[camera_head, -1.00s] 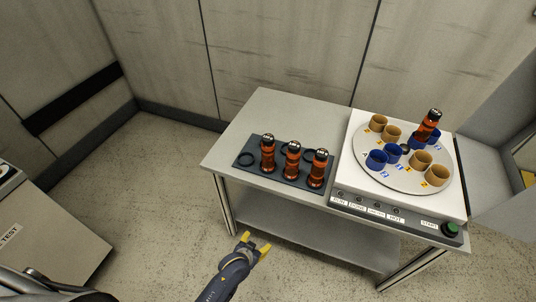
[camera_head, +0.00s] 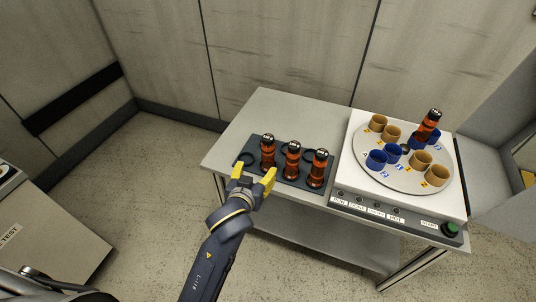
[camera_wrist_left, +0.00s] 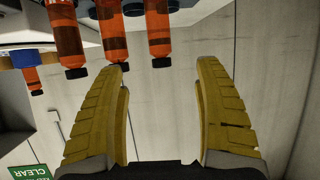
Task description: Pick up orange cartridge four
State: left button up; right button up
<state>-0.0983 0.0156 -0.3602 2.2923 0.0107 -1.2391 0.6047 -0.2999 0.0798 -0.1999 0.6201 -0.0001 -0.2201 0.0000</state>
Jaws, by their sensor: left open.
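Three orange cartridges with black caps stand upright in a dark rack (camera_head: 246,161) on the table: a left one (camera_head: 267,155), a middle one (camera_head: 291,162) and a right one (camera_head: 317,169). Another orange cartridge (camera_head: 428,126) stands tilted in a blue cup on the turntable. I cannot read which is number four. My left gripper (camera_head: 253,175) is open and empty at the rack's front left edge, nearest the left cartridge. The left wrist view, upside down, shows the three rack cartridges (camera_wrist_left: 112,38) beyond the yellow fingers, apart from them. My right gripper is not in view.
The white machine (camera_head: 352,178) on the table's right carries a round turntable (camera_head: 405,180) with blue and tan cups, and a green button (camera_head: 450,229). An empty rack ring (camera_head: 245,158) is left of the cartridges. The table's back left (camera_head: 270,108) is clear.

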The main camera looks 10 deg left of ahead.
aim_at(266, 153)
pick_arm(q)
jog(key=x, duration=1.7)
jog(key=shift+w+d, duration=0.1)
jog(key=c, duration=1.3)
